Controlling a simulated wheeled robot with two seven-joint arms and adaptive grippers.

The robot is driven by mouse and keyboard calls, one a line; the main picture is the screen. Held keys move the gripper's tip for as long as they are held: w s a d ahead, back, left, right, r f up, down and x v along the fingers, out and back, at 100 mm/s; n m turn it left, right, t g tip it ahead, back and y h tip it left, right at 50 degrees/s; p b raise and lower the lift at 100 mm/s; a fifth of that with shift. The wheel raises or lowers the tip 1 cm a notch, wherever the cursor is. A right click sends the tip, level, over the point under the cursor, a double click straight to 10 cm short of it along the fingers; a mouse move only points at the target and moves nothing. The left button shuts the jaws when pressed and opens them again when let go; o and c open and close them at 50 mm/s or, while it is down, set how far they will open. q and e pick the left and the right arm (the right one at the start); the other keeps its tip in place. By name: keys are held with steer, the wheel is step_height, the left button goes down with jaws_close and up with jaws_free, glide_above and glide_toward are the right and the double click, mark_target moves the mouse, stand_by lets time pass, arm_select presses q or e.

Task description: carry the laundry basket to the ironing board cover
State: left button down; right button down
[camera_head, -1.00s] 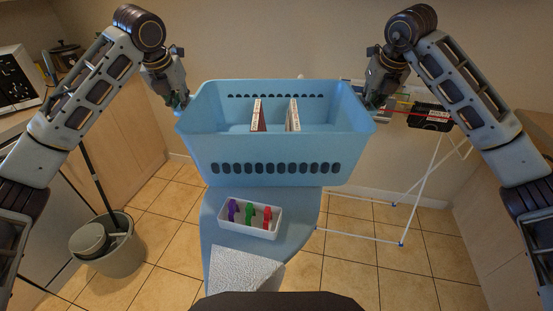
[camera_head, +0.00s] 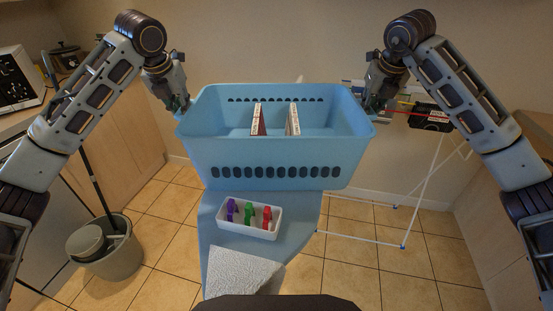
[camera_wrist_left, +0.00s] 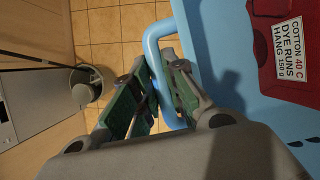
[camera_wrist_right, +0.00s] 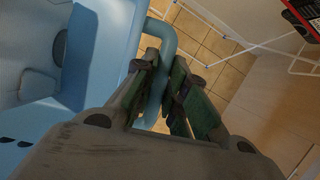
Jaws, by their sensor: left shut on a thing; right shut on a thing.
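The light blue laundry basket (camera_head: 276,158) is held up level between my two grippers, above the far part of the light blue ironing board cover (camera_head: 222,262). I cannot tell whether its underside touches the cover. Two upright items with printed labels, one red-backed (camera_head: 257,119) and one pale (camera_head: 293,119), stand inside it. My left gripper (camera_head: 182,103) is shut on the basket's left handle (camera_wrist_left: 155,55). My right gripper (camera_head: 368,103) is shut on the right handle (camera_wrist_right: 166,50). Both handles show between the fingers in the wrist views.
A white tray (camera_head: 248,231) with purple, green and red pegs and a white textured block (camera_head: 240,272) lie on the cover in front of the basket. A grey bucket (camera_head: 112,255) with a mop stands left. A white drying rack (camera_head: 405,215) with a black box (camera_head: 431,117) is right.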

arm_select(q)
steer(key=shift+f+b, duration=0.4)
steer(key=shift+b, duration=0.05)
arm_select(e)
steer(key=shift+f, duration=0.4)
arm_select(q)
steer(key=c, duration=1.6)
jaws_free()
arm_select(e)
steer(key=c, duration=1.6)
jaws_free()
arm_select(q)
steer(key=shift+o, duration=0.7)
arm_select(e)
steer(key=shift+o, duration=0.7)
arm_select(q)
steer(key=shift+d+r, duration=0.1)
steer(key=shift+r, duration=0.05)
arm_select(e)
steer(key=shift+a+r, duration=0.1)
steer(key=shift+r, duration=0.05)
